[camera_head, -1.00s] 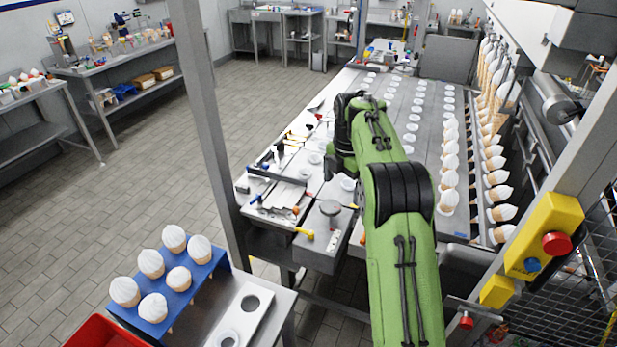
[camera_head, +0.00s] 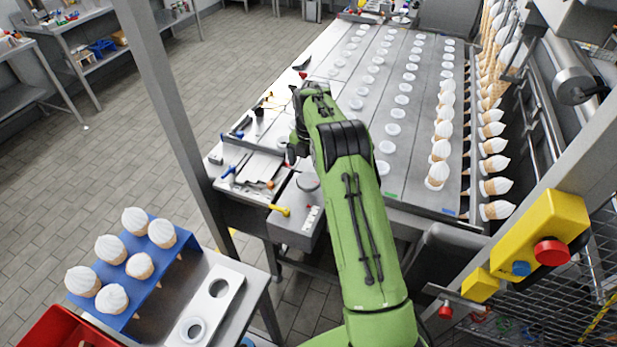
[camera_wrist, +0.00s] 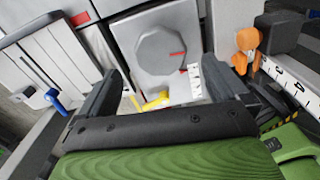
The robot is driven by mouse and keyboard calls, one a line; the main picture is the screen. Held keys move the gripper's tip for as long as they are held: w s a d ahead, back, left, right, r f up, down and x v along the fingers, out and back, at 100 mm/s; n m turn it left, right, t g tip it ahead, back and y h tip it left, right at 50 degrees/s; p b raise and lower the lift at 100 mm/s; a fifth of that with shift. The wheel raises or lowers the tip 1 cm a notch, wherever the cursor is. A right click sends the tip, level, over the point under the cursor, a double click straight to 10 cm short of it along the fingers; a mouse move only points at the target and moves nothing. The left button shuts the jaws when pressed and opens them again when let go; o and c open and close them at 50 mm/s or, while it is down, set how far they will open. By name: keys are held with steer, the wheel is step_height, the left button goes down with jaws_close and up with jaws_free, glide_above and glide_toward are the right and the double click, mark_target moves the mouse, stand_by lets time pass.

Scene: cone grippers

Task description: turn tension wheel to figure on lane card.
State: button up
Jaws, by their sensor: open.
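The tension wheel appears to be the grey round knob (camera_wrist: 160,53) with a red line pointing right, on top of a grey box (camera_wrist: 186,22). The knob also shows in the head view (camera_head: 307,181). A small white card with dark marks (camera_wrist: 195,81), perhaps the lane card, lies beside the knob; its figures are too small to read. A pale marked strip shows on the box in the head view (camera_head: 313,216). My gripper (camera_wrist: 161,70) is open and empty, its fingers left and right of the knob in the picture, apart from it. The arm hides most of it in the head view.
A yellow handle (camera_wrist: 157,101) sticks out at the box's near side. An orange clamp-like part (camera_wrist: 247,45) is to the right, a blue-handled tool (camera_wrist: 55,99) to the left. Rows of white-topped cones (camera_head: 441,150) stand along the line's right side.

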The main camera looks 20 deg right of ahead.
mark_target(309, 179)
step_height(309, 179, down, 5)
steer(key=shift+s+a+f, duration=0.1)
steer(key=shift+f, duration=0.1)
steer(key=shift+c, duration=0.2)
steer(key=c, duration=0.9)
steer(key=shift+m, duration=0.3)
